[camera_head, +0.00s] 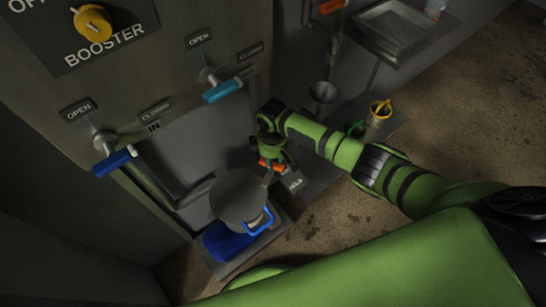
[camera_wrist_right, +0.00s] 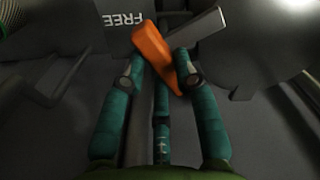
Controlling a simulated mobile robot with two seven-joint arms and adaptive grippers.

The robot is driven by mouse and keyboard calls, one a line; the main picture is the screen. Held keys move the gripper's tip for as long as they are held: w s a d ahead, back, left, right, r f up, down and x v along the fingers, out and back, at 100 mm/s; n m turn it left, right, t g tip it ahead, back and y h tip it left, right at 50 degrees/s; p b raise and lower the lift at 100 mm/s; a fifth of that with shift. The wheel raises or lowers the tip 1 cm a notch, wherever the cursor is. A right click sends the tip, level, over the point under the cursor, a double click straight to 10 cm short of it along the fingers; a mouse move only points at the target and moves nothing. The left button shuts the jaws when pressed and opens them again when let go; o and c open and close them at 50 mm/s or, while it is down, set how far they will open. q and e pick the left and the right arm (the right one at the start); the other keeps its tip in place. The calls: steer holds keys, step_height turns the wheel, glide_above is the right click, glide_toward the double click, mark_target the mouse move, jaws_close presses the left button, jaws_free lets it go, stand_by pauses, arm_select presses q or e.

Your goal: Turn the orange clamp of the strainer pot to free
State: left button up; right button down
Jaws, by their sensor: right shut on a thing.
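The orange clamp (camera_head: 270,166) sits low in front of the machine, with a HELD label (camera_head: 295,183) to its right. In the right wrist view the orange clamp (camera_wrist_right: 157,54) lies slanted between the fingers of my right gripper (camera_wrist_right: 160,68), which is shut on it. A FREE label (camera_wrist_right: 124,19) shows just to the clamp's left there. In the head view my right gripper (camera_head: 272,155) hides part of the clamp. A grey round pot (camera_head: 237,200) with a blue handle stands left of the clamp; I cannot tell whether it is the strainer pot. My left gripper is not in view.
A blue valve lever (camera_head: 115,160) and a teal valve lever (camera_head: 222,91) stick out from the machine front. A funnel (camera_head: 323,93) and a small pot with a yellow handle (camera_head: 379,115) stand beyond my right gripper. The floor at the right is clear.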

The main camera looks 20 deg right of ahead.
steer(key=n, duration=0.6)
steer(key=shift+a, duration=0.15)
steer(key=n, duration=0.5)
steer(key=shift+a+n, duration=0.15)
steer(key=shift+n, duration=0.25)
steer(key=c, duration=0.9)
jaws_free()
steer(key=shift+c, duration=0.2)
step_height(320, 180, up, 12)
